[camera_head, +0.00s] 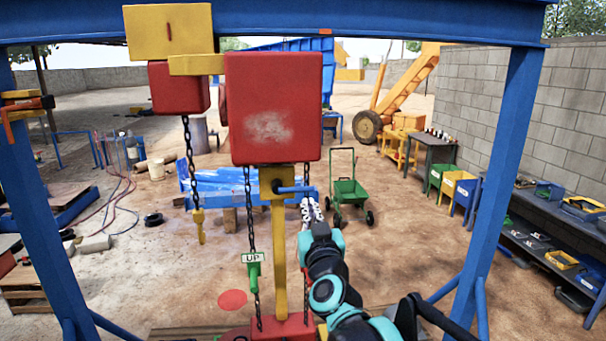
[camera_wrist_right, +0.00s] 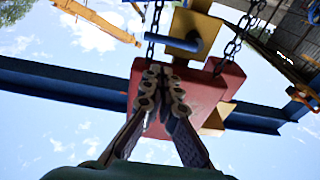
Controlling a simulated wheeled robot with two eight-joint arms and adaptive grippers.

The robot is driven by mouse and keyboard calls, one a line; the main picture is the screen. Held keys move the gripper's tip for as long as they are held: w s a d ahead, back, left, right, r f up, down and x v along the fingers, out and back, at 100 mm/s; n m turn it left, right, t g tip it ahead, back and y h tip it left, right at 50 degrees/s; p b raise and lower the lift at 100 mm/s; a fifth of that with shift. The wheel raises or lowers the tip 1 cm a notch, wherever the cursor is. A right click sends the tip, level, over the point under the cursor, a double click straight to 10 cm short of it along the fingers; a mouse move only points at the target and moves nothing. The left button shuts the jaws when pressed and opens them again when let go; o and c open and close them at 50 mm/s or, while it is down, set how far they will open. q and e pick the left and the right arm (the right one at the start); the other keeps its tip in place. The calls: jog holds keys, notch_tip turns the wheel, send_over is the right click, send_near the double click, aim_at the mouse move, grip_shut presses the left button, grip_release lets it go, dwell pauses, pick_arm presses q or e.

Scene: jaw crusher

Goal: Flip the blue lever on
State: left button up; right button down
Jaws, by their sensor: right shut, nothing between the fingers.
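The blue lever (camera_head: 296,189) sticks out to the right, roughly level, from a yellow block and post (camera_head: 279,240) under a large red box (camera_head: 273,105). In the right wrist view the blue lever (camera_wrist_right: 184,44) shows above my fingertips, against the yellow block. My right gripper (camera_head: 311,208) is just below and right of the lever's end in the head view. In the right wrist view my right gripper (camera_wrist_right: 166,72) is shut and empty, its fingertips in front of the red box. I cannot tell whether it touches the lever. My left gripper is out of view.
Chains hang beside the post, and a green handle marked UP (camera_head: 254,270) hangs to its left. A blue frame (camera_head: 517,140) surrounds the hoist. A green cart (camera_head: 349,190) stands behind, and a shelf with bins (camera_head: 545,225) lines the right wall.

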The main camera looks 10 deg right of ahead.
aim_at(304, 190)
dwell(0.3)
jog(key=w+r+p, duration=0.1)
jog(key=w, duration=0.9)
jog(key=shift+r+p, duration=0.15)
jog(key=shift+p, duration=0.25)
jog(key=shift+f+m+b, duration=0.35)
jog(key=shift+m, duration=0.35)
jog(key=shift+d+f+m+h+b, duration=0.15)
jog(key=shift+f+m+h+b, duration=0.15)
jog(key=shift+f+m+b, duration=0.6)
jog(key=a+f+m+b, duration=0.1)
jog(key=m, duration=0.2)
jog(key=f+m+h+b, duration=0.1)
jog(key=f+m, duration=0.1)
jog(key=m, duration=0.2)
jog(key=a+f+m+g, duration=0.1)
jog(key=m, duration=0.3)
jog(key=shift+a+f+h+b, duration=0.3)
jog(key=shift+a+f+b, duration=0.05)
jog(key=shift+b, duration=0.05)
jog(key=shift+s+f, duration=0.1)
